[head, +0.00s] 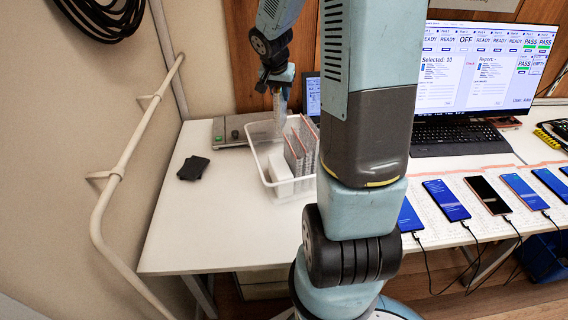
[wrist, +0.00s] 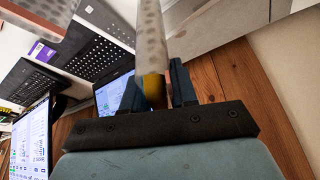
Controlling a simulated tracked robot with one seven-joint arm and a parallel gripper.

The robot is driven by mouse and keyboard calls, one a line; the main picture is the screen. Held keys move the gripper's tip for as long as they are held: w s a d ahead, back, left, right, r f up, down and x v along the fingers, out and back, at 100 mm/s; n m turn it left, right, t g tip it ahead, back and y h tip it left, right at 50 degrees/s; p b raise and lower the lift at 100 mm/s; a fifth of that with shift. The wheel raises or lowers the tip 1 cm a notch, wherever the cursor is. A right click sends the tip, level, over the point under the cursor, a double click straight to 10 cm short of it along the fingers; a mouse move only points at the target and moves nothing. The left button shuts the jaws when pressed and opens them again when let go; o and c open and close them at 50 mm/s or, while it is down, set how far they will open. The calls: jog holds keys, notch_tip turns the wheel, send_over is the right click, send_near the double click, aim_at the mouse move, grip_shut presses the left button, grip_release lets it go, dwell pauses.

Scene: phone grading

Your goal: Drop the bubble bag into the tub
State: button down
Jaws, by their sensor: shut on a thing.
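My gripper (head: 279,84) hangs over the back left of the tub, shut on a translucent bubble bag (head: 279,108). In the wrist view, the bag (wrist: 151,35) rises from between the two dark fingers (wrist: 157,92), with a yellow patch near its gripped end. The white plastic tub (head: 282,189) stands on the white table, with several upright bubble bags (head: 302,145) with orange edges on its right side and a white block in front. The held bag's lower end appears near the tub's back rim; I cannot tell whether it is inside.
A grey flat device (head: 229,132) lies behind the tub. A small dark object (head: 193,168) lies on the table (head: 200,225) to its left. Several cabled phones (head: 446,200), a keyboard (head: 455,140) and a monitor (head: 475,65) are on the right. My arm covers the tub's right end.

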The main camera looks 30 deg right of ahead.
jog(key=shift+f, duration=0.6)
jog(key=c, duration=0.8)
grip_release()
jog(key=v, duration=1.3)
jog(key=shift+a+r, duration=0.2)
jog(key=shift+r, duration=0.05)
jog(key=shift+s+r, duration=0.1)
jog(key=shift+s, duration=0.15)
jog(key=s+a+r+n+y, duration=0.1)
jog(key=s+a+r+n, duration=0.1)
jog(key=s, duration=0.5)
jog(key=s+a+r+n+t+y, duration=0.1)
jog(key=s+a+n, duration=0.3)
jog(key=s, duration=0.4)
jog(key=s+a+r+n+t+y, duration=0.1)
jog(key=s+a+r+n, duration=0.1)
jog(key=s, duration=0.6)
jog(key=shift+a+r+n, duration=0.4)
jog(key=shift+a+r, duration=0.15)
jog(key=shift+a, duration=0.65)
